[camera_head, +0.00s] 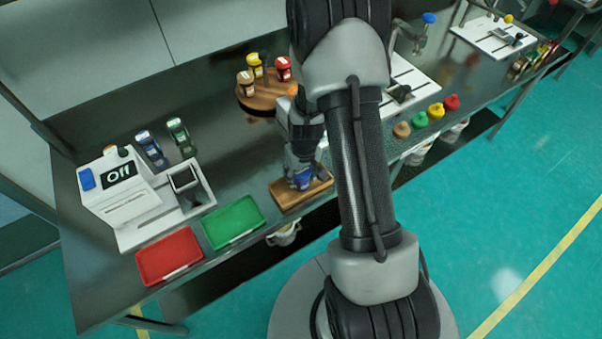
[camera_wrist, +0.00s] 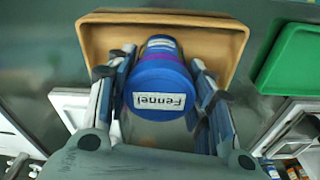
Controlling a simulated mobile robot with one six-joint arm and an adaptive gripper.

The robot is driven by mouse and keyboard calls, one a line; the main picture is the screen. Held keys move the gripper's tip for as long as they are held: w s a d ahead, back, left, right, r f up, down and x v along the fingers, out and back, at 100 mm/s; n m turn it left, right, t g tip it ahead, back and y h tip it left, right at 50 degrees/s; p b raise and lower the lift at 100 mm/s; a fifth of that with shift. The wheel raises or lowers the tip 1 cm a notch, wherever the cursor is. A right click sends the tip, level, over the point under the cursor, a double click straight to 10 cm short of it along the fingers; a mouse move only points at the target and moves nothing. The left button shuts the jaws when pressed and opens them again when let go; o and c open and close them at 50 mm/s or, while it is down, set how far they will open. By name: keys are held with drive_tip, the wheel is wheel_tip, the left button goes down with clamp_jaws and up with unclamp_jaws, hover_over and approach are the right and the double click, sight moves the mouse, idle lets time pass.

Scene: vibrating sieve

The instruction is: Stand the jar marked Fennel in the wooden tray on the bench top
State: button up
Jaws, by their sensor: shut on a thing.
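The Fennel jar (camera_wrist: 158,80) has a blue lid with a white label reading Fennel, upside down in the wrist view. My gripper (camera_wrist: 158,88) is shut on it, with one finger on each side. In the head view my gripper (camera_head: 303,178) is over the wooden tray, with the blue jar (camera_head: 301,180) between its fingers. The wooden tray (camera_head: 318,188) lies on the bench top near the front edge. It also shows in the wrist view (camera_wrist: 98,40), behind and under the jar. I cannot tell whether the jar's base touches the tray floor.
A green tray (camera_head: 233,222) and a red tray (camera_head: 170,256) lie to the left. A white machine marked Off (camera_head: 118,190) stands at the far left. A round wooden stand (camera_head: 262,95) holds several jars behind. Several coloured knob-like items (camera_head: 436,111) stand along the right front edge.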

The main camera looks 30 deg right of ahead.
drive_tip(key=shift+f, duration=0.2)
drive_tip(key=o, duration=1.2)
drive_tip(key=shift+r, duration=0.1)
drive_tip(key=r+p, duration=0.1)
drive_tip(key=r, duration=0.3)
drive_tip(key=s+r+p, duration=0.1)
drive_tip(key=r, duration=0.3)
drive_tip(key=r+p, duration=0.2)
drive_tip(key=r, duration=0.2)
drive_tip(key=shift+s+a, duration=0.1)
drive_tip(key=shift+s, duration=0.1)
drive_tip(key=s+a+r+n+t, duration=0.1)
drive_tip(key=s+a+r, duration=0.15)
drive_tip(key=r, duration=0.65)
drive_tip(key=s+a+r+t, duration=0.15)
drive_tip(key=a+r, duration=0.25)
drive_tip(key=r, duration=0.4)
drive_tip(key=s+a+r, duration=0.2)
drive_tip(key=s+r, duration=0.2)
drive_tip(key=s, duration=0.3)
drive_tip(key=s+a+r, duration=0.3)
drive_tip(key=s+r, duration=0.2)
drive_tip(key=s, duration=0.2)
drive_tip(key=shift+s+a+r+n+t, duration=0.15)
drive_tip(key=shift+a+r+n+t, duration=0.1)
drive_tip(key=shift+a+n+t, duration=0.15)
